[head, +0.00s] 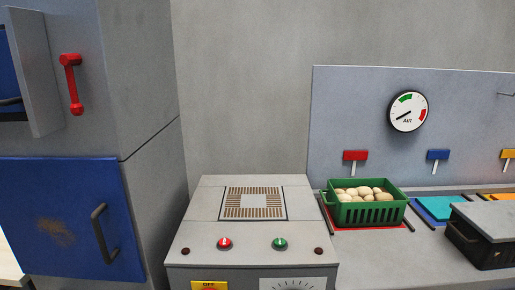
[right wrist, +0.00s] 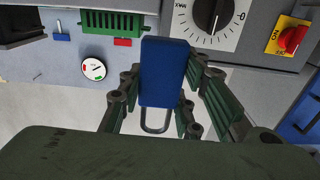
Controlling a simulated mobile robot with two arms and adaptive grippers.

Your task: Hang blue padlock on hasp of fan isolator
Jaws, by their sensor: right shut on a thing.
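The blue padlock (right wrist: 161,72) is between the fingers of my right gripper (right wrist: 163,85), which is shut on it in the right wrist view. Its grey shackle (right wrist: 155,127) points down in that picture, towards my palm. The fan isolator, a yellow plate with a red rotary handle (right wrist: 291,39), is at the upper right of that view, apart from the padlock. Its yellow top edge (head: 209,285), marked OFF, shows at the bottom of the head view. I cannot make out the hasp. Neither gripper is in the head view.
A grey console (head: 205,228) with red and green buttons carries the isolator and a dial (right wrist: 215,22). A green crate of potatoes (head: 369,214) stands to its right, near a dark crate (head: 464,245). A grey cabinet with a blue door (head: 65,185) is at left.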

